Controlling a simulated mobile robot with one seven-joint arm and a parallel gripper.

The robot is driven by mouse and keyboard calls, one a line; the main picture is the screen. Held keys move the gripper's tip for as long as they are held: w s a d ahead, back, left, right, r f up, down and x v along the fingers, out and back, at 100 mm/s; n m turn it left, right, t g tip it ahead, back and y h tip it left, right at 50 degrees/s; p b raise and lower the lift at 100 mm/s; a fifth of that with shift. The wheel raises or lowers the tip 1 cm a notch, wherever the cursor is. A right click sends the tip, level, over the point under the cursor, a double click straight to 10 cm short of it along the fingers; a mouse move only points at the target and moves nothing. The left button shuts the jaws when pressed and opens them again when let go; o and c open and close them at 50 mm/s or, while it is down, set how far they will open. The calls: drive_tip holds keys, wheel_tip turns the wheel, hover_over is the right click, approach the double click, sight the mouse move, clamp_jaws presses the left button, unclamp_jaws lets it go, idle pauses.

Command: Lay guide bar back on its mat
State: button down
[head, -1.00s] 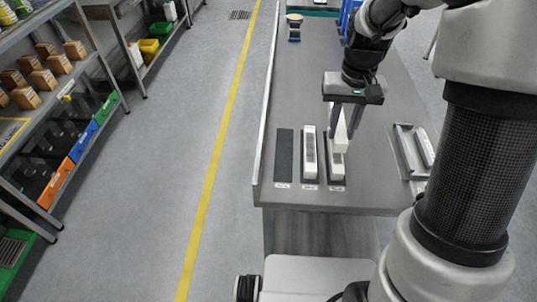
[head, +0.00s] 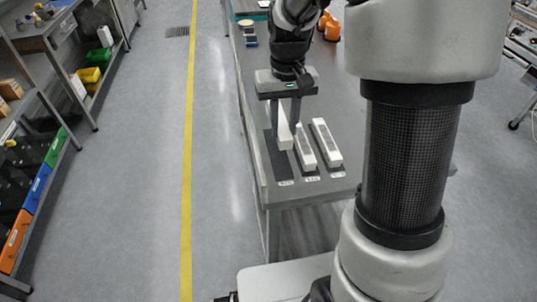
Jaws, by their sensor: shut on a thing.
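My gripper (head: 285,127) is shut on a white guide bar (head: 285,138) and holds it over the work table. In this view the bar overlaps the upper part of the leftmost dark mat (head: 281,166), beside the middle bar. That mat has no bar lying on it and a small label at its near end. The bar's height above the mat is hard to tell. A second white bar (head: 306,157) lies on the middle mat, partly covered by my gripper. A third white bar (head: 326,145) lies on the right mat.
The grey table (head: 318,190) has its left edge close to the empty mat. Small items (head: 249,32) and orange objects (head: 330,24) stand at the far end. Shelves with bins (head: 38,190) are across the aisle at left.

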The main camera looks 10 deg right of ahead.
wheel_tip(320, 180, down, 10)
drive_tip(key=shift+b, duration=0.8)
drive_tip(key=shift+f, duration=0.15)
drive_tip(key=c, duration=1.4)
unclamp_jaws()
